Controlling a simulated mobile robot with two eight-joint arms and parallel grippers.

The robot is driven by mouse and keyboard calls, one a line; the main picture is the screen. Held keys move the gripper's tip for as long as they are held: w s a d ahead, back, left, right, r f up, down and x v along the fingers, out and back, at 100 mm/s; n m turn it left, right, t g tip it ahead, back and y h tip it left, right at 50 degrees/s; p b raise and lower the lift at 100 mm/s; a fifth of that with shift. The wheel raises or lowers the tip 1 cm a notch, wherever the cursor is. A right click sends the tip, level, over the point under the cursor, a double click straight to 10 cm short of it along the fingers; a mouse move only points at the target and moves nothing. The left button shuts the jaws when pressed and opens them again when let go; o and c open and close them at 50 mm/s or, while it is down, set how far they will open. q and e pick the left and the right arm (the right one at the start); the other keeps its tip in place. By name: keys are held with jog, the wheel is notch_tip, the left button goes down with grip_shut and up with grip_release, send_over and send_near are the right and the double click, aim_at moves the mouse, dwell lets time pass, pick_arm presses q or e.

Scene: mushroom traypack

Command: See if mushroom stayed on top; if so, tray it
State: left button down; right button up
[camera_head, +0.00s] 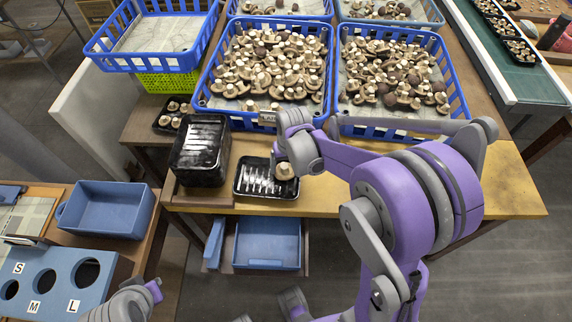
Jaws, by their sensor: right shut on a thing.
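A pale brown mushroom (285,171) is at the tip of my right gripper (281,158), which is shut on it. The mushroom is over the right end of a black tray (241,190) with white ribbed lines on its floor. I cannot tell whether it touches the tray. The rest of this tray looks empty. My right arm hides part of the table to the right. Of my left arm only a grey and purple part shows at the lower left edge; its fingers are not visible.
A stack of black trays (187,176) stands left of the tray. Blue crates of mushrooms (325,104) are behind; a filled black tray (158,122) is at the left. A sizing board with S, M, L holes (60,268) and a blue bin (106,232) are lower left.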

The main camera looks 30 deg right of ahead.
jog(key=o, duration=0.8)
jog(key=shift+c, duration=0.2)
jog(key=shift+r, duration=0.15)
notch_tip(320, 180, up, 10)
jog(key=s+p, duration=0.1)
jog(key=shift+s+d+r, duration=0.15)
jog(key=shift+r, duration=0.1)
jog(key=s+a+r+n+t+p, duration=0.1)
jog(key=s+a+n+t, duration=0.1)
jog(key=s, duration=0.5)
jog(key=s+a+r+n+t+p, duration=0.1)
jog(key=s+a+t+p, duration=0.1)
jog(key=s+a, duration=0.3)
jog(key=shift+s+a+r+n, duration=0.15)
jog(key=shift+s+n, duration=0.25)
jog(key=shift+s, duration=0.65)
